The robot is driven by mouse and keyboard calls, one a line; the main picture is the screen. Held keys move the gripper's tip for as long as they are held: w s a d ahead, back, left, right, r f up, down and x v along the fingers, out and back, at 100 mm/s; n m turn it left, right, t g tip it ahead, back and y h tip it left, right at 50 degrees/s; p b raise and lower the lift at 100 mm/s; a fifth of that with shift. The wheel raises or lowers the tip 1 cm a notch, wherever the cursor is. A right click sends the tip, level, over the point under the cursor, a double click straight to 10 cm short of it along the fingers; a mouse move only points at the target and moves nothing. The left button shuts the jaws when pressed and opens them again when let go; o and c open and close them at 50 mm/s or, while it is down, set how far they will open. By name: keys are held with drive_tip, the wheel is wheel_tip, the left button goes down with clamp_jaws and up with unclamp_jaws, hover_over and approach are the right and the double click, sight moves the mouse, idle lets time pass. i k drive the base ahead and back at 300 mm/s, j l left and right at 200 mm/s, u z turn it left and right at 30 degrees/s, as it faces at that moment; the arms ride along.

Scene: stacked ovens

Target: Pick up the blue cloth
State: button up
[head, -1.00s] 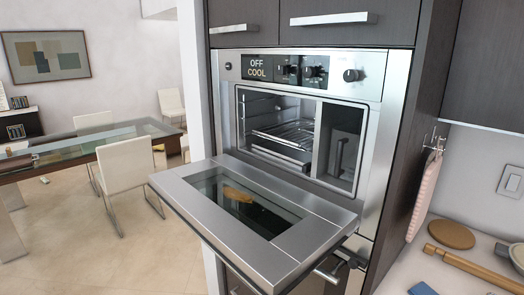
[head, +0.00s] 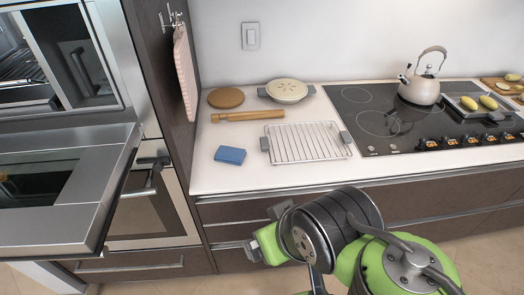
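The blue cloth (head: 230,155) is a small folded pad lying flat on the white counter (head: 222,180), near its front left part. My green and black arm shows at the bottom of the head view, in front of the drawers. The fingers of my gripper cannot be made out there, so its state is unclear. The arm is below and to the right of the cloth, apart from it.
A wire rack (head: 305,143) lies right of the cloth. A rolling pin (head: 248,116), a round brown board (head: 225,98) and a lidded dish (head: 287,91) are behind. The open oven door (head: 70,210) juts out at left. A kettle (head: 420,88) stands on the cooktop.

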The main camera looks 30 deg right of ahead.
sight(225, 154)
drive_tip(key=z, duration=0.2)
drive_tip(key=i+j+u, duration=0.15)
drive_tip(key=u, duration=0.25)
drive_tip(key=i+j+u, duration=0.1)
drive_tip(key=i+u, duration=0.25)
drive_tip(key=i+j+u, duration=0.1)
drive_tip(key=u, duration=0.3)
